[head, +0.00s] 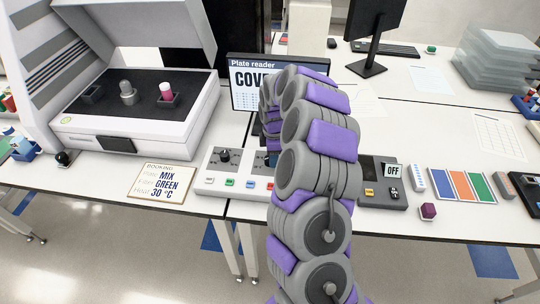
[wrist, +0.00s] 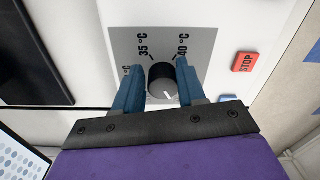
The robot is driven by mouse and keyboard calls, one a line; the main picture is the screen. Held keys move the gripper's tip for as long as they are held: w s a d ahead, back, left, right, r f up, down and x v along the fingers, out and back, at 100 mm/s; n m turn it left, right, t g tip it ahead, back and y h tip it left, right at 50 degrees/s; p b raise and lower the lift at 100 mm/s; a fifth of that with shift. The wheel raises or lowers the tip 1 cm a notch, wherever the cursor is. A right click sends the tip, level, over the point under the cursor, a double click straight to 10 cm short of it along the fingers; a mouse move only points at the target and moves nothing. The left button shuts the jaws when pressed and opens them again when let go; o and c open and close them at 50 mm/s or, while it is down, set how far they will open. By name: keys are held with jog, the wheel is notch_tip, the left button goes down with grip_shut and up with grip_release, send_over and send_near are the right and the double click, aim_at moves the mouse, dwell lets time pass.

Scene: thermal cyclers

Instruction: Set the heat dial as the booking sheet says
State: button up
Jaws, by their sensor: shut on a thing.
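The booking sheet (head: 160,183) lies on the bench at the left in the head view and reads MIX, GREEN and 30 °C. In the wrist view the heat dial (wrist: 161,85) is a dark round knob on a grey plate (wrist: 203,42). Labels 35 °C and 40 °C show above it; a third label at the left is mostly hidden by a finger. A short white mark shows low on the knob, right of its middle. My gripper (wrist: 158,70) has its two blue fingers on either side of the knob, shut on it.
A red STOP button (wrist: 245,62) is right of the dial plate. A control box (head: 222,180) with a knob and coloured buttons sits left of my arm. The plate reader screen (head: 243,85) stands behind. A box with an OFF display (head: 392,170) is at the right.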

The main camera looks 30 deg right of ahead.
jog(key=shift+w+d+r, duration=0.1)
jog(key=shift+d, duration=0.15)
jog(key=shift+c, duration=0.8)
jog(key=shift+a, duration=0.15)
jog(key=shift+c, duration=0.5)
jog(key=shift+w+a, duration=0.15)
jog(key=shift+a, duration=0.45)
jog(key=shift+w+a, duration=0.15)
jog(key=shift+a, duration=0.4)
jog(key=shift+d, duration=0.1)
jog(key=shift+d, duration=0.1)
